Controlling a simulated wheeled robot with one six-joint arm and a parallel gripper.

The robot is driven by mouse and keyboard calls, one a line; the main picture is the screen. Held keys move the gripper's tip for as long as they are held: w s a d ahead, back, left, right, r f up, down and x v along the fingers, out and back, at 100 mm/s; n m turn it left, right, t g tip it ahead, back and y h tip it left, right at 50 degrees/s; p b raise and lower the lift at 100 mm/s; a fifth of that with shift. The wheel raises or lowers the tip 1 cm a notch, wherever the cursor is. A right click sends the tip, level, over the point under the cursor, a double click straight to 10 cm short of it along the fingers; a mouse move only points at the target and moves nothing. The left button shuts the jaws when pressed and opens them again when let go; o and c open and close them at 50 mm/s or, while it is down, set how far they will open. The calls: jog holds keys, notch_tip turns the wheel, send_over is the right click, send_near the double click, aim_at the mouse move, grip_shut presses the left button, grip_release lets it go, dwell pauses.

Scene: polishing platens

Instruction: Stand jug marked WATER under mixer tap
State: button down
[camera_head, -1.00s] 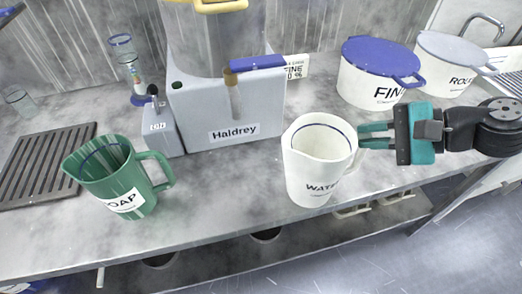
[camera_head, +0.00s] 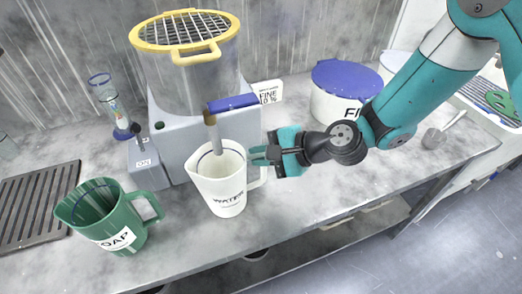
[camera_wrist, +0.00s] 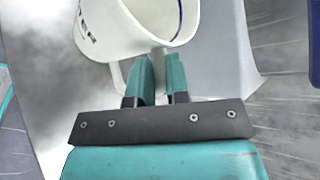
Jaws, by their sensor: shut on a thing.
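The white jug marked WATER (camera_head: 226,190) is upright in front of the grey mixer, its mouth facing up. The mixer tap (camera_head: 214,133), a brownish spout with a blue lever (camera_head: 232,102), hangs over the jug's mouth in the head view. My gripper (camera_head: 259,156) is shut on the jug's handle from the right. In the wrist view the fingers (camera_wrist: 158,68) close at the handle, and the jug (camera_wrist: 115,28) fills the top. I cannot tell whether the jug's base touches the bench.
A green SOAP jug (camera_head: 118,229) stands left of the WATER jug, beside a slatted dark mat (camera_head: 38,206). A small grey ON box (camera_head: 147,171) adjoins the mixer.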

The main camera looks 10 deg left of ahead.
jog(key=shift+f, duration=0.2)
jog(key=c, duration=1.1)
grip_release()
jog(key=shift+d+r, duration=0.1)
jog(key=shift+r, duration=0.05)
jog(key=b+v, duration=0.3)
jog(key=v, duration=0.9)
jog(key=s+d+r+n+h, duration=0.4)
jog(key=s+d+r+n, duration=0.1)
jog(key=s+d+n, duration=0.1)
jog(key=s+d+r+n+g+h, duration=0.1)
jog(key=s+d+r+n+h, duration=0.3)
jog(key=s+d+n, duration=0.2)
jog(key=s+n, duration=0.2)
jog(key=s, duration=0.1)
jog(key=shift+r+n, duration=0.3)
jog(key=shift+r, duration=0.05)
jog(key=shift+s, duration=0.1)
